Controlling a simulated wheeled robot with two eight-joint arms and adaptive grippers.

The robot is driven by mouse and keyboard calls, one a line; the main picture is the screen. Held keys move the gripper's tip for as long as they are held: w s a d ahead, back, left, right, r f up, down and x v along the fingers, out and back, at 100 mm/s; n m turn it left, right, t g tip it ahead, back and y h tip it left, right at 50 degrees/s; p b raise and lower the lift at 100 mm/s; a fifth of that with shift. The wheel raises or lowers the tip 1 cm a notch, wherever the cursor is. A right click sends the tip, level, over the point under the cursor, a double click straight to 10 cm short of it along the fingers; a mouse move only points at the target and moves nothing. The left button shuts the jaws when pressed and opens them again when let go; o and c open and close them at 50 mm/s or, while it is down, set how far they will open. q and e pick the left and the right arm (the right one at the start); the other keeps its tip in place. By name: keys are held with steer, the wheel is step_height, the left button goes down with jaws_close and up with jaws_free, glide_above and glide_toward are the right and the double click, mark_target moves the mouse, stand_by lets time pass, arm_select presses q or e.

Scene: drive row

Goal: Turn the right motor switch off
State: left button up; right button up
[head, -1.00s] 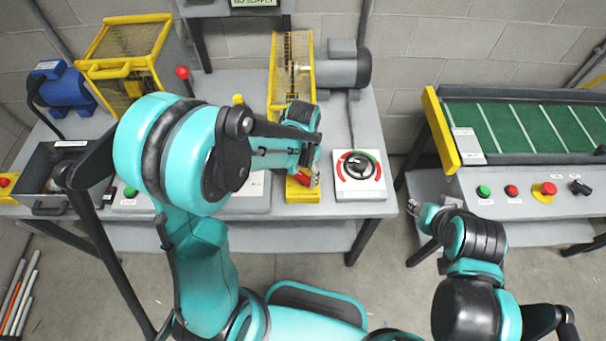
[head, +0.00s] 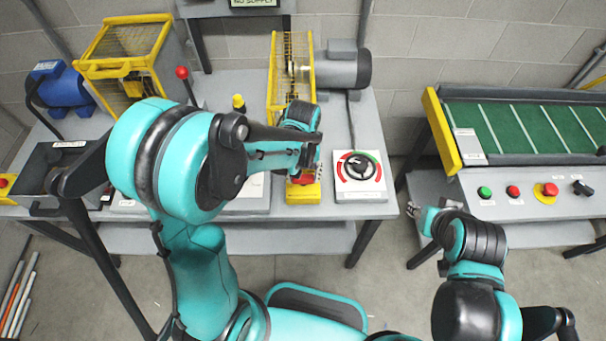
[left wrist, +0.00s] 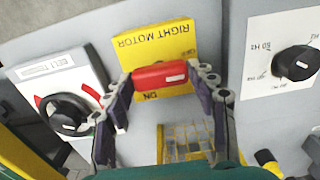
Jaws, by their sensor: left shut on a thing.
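The right motor switch is a red handle (left wrist: 160,76) on a yellow plate (left wrist: 160,38) that reads "RIGHT MOTOR". The word "ON" shows on the plate just below the handle in the left wrist view, with the lettering upside down. My left gripper (left wrist: 165,82) is shut on the red handle, one finger at each end. In the head view my left gripper (head: 303,172) is over the yellow plate (head: 303,196) at the bench's front, and it partly hides the handle. My right gripper (head: 416,212) hangs in front of the right-hand bench; its fingers are too small to judge.
A rotary isolator (head: 358,169) with a black knob stands right beside the yellow plate. A black knob marked in Hz (left wrist: 297,63) is on the other side. A yellow mesh guard (head: 291,70) and grey motor (head: 346,67) stand behind. A green belt conveyor (head: 525,128) is at right.

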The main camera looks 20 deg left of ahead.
mark_target(303, 177)
stand_by(0.5)
arm_select(q)
steer(key=o, duration=1.2)
steer(key=shift+c, duration=0.2)
step_height(303, 177, up, 12)
steer(key=s+a+r+m+t, duration=0.1)
steer(key=s+a+t, duration=0.1)
steer(key=s, duration=0.3)
steer(key=s+a+r+m+t, duration=0.1)
steer(key=s+a+m+t, duration=0.1)
steer(key=s+t, duration=0.3)
steer(key=shift+s+a, duration=0.2)
steer(key=shift+a, duration=0.15)
